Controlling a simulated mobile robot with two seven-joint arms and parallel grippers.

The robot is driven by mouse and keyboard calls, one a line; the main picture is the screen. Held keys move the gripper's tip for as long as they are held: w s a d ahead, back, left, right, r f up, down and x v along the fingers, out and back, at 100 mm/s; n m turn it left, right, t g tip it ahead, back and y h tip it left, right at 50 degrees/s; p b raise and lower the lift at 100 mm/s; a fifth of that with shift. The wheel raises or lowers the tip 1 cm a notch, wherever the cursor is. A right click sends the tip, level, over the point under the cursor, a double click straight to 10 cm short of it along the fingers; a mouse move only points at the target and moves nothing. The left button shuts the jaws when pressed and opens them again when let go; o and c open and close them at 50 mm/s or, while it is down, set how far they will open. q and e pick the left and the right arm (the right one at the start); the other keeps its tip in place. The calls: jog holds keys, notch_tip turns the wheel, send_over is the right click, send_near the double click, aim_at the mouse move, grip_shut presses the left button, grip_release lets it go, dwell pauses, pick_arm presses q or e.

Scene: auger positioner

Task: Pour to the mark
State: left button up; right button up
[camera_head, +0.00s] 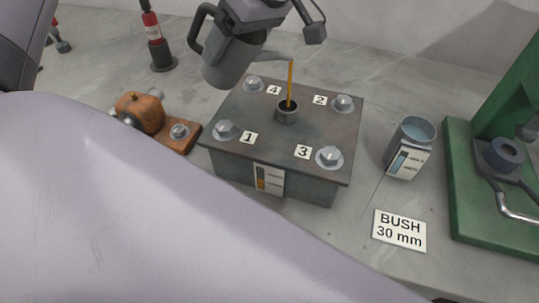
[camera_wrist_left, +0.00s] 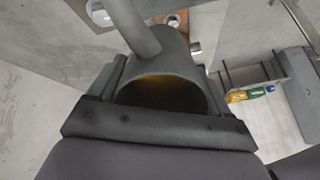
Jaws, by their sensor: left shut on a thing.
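My left gripper (camera_head: 258,12) is shut on a grey pouring can (camera_head: 228,60) with a dark handle. The can is tilted, its spout above the steel block (camera_head: 230,158). A thin amber stream (camera_head: 290,82) falls from the spout into the round filler neck (camera_head: 288,114) on the block's top. The gauge (camera_head: 269,180) on the block's front shows an amber column; its exact level against any mark is too small to read. In the left wrist view the can (camera_wrist_left: 166,58) shows amber liquid inside, between the fingers of my gripper (camera_wrist_left: 160,95). My right gripper is not in view.
Bolts and number plates 1 to 4 surround the neck. A grey cup (camera_head: 413,132) with a label stands right of the block, near a "BUSH 30 mm" card (camera_head: 399,231) and a green machine (camera_head: 466,180). A brown motor-like part (camera_head: 143,112) sits left.

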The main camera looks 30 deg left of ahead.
pick_arm(q)
jog(key=shift+d+r+y, duration=0.1)
jog(key=shift+r+y, duration=0.7)
jog(key=shift+y, duration=0.1)
dwell(1.9)
dwell(0.5)
jog(key=shift+f+h+b, duration=0.35)
jog(key=shift+f+h, duration=0.35)
jog(key=shift+f, duration=0.05)
jog(key=shift+a+f+h+b, duration=0.2)
jog(key=shift+f+h+b, duration=0.1)
jog(key=shift+f+h, duration=0.3)
jog(key=shift+r, duration=0.15)
